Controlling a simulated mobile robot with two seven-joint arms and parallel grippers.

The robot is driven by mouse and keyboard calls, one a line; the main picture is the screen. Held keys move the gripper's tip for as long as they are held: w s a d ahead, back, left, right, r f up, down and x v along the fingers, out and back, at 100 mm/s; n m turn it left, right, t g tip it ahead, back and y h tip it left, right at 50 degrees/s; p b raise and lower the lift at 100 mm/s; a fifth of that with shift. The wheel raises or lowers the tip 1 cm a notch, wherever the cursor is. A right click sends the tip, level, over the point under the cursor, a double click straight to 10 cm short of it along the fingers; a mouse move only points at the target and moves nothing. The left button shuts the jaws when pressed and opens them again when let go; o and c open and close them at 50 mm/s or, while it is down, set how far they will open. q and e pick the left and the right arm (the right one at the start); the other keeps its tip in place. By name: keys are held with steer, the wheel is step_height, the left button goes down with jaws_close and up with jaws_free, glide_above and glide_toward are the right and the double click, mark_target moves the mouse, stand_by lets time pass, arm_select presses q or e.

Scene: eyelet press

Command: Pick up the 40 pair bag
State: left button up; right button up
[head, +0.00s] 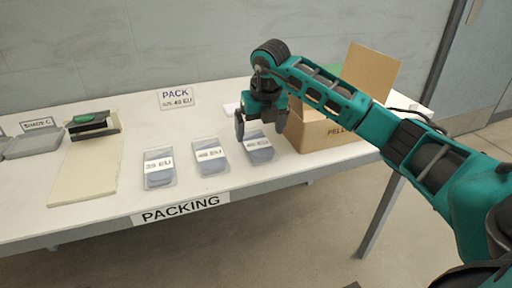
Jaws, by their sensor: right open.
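Three clear bags with white labels lie in a row on the white packing table (110,218). The right bag (259,154) has a label that seems to read 40 EU, but the print is small and not certain. The middle bag (210,166) has an EU label whose number is unclear. The left bag (159,178) seems to read 39 EU. My right gripper (262,123) points down, open and empty, just above and behind the right bag, partly covering its far end. My left gripper is out of view.
An open cardboard box (320,138) stands just right of the right bag, behind my right arm. A PACK sign (177,98) lies behind the bags.

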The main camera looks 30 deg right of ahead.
mark_target(256, 142)
steer(key=x, duration=0.3)
steer(key=b+x, duration=0.1)
steer(key=shift+w+f, duration=0.3)
steer(key=shift+w, duration=0.1)
steer(key=shift+a, duration=0.1)
steer(key=c, duration=1)
